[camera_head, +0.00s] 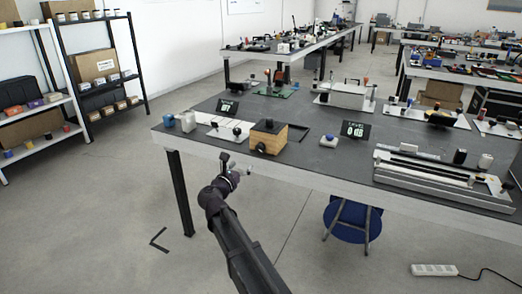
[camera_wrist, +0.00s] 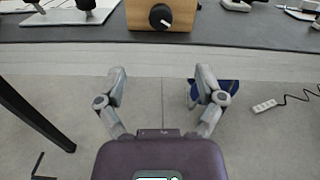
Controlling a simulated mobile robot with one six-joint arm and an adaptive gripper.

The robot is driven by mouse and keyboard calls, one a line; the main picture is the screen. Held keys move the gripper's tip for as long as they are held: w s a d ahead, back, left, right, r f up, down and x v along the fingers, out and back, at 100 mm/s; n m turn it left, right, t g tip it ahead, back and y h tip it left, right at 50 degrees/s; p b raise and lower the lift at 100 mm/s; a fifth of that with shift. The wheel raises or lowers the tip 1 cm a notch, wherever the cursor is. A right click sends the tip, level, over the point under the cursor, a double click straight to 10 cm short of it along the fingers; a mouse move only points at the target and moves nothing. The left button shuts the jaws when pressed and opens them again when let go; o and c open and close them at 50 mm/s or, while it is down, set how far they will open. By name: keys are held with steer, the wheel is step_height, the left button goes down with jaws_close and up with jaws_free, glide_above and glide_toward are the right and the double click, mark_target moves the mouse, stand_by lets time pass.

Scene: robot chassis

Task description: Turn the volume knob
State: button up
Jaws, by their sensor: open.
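The volume knob (camera_wrist: 160,17) is a round black dial with a white pointer mark on the front of a wooden box (camera_wrist: 180,22). In the head view the wooden box (camera_head: 291,139) stands near the table's front edge, with its black knob (camera_head: 261,147) facing my arm. My gripper (camera_wrist: 161,82) is open and empty in the wrist view, its two grey fingers spread wide. In the head view my gripper (camera_head: 228,166) is in front of the table edge, short of the box and apart from the knob.
The dark table (camera_head: 330,165) carries a small display reading 018 (camera_head: 356,131), another display (camera_head: 227,107) and a white board (camera_head: 222,128) left of the box. A long rail device (camera_head: 440,175) lies to the right. A blue stool (camera_head: 352,220) stands beneath the table.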

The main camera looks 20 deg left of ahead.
mark_target(259, 149)
steer(key=shift+w, duration=0.1)
steer(key=w, duration=0.9)
steer(key=w+d, duration=0.1)
steer(key=w, duration=0.3)
steer(key=shift+w+d, duration=0.1)
steer(key=shift+w, duration=0.2)
steer(key=shift+c, duration=0.2)
